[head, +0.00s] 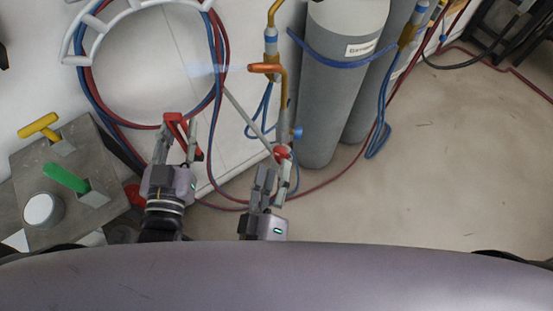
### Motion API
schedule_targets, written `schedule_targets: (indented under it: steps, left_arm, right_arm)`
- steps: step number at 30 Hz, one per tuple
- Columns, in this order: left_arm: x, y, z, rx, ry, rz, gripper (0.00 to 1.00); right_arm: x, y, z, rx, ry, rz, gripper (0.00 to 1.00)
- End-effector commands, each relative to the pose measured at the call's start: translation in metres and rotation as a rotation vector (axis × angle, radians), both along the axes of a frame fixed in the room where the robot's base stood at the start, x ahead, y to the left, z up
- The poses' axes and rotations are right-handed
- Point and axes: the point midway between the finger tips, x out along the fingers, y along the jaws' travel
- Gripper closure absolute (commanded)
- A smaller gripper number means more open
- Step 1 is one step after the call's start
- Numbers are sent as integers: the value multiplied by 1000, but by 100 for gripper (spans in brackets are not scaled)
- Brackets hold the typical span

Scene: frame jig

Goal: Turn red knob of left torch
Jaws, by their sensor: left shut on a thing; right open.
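A torch with a copper tip (267,68) stands upright left of the gas cylinders, its brass body (284,105) running down. A pale blue streak like a flame extends left from the tip. A blue knob (297,133) sits on its lower right side and a red knob (282,153) at its lower end. My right gripper (273,170) is open just below the red knob; I cannot tell whether a finger touches it. My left gripper (178,138) is shut on a red thing (173,118), partly hidden by the fingers, well left of the torch.
Grey cylinders (340,95) stand right of the torch. More brass torch fittings hang at the top (271,40) and right (408,36). Red and blue hoses (88,85) loop around a white rack. A grey block (100,150) holds yellow and green handles.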

Motion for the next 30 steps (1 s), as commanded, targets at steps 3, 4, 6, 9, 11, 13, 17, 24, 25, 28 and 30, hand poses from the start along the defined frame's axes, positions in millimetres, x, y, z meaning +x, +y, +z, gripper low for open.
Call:
schedule_targets:
  steps: [3,4,6,9,11,13,17,24,25,28,30]
  left_arm:
    - [0,0,0,0,-1,0,86]
    - [0,0,0,0,-1,0,86]
    - [0,0,0,0,-1,0,86]
    - [0,0,0,0,-1,0,86]
    - [0,0,0,0,-1,0,86]
    - [0,0,0,0,-1,0,86]
    - [0,0,0,0,-1,0,86]
    - [0,0,0,0,-1,0,86]
    - [0,0,0,0,-1,0,86]
    - [0,0,0,0,-1,0,86]
    - [0,0,0,0,-1,0,86]
  right_arm:
    - [-21,3,-1,-1,2,2,58]
    - [-25,4,-1,-1,2,2,58]
    - [-33,5,-1,-1,2,1,58]
    - [-40,6,-1,0,1,1,58]
    - [-41,6,-1,0,1,1,58]
    - [-42,6,-1,0,1,-1,58]
    - [-42,6,-1,0,0,0,58]
    - [-41,6,0,0,0,0,58]
    - [-41,6,0,0,0,0,58]
    - [-41,7,-2,-2,2,1,58]
    - [-40,7,-8,-11,17,6,58]
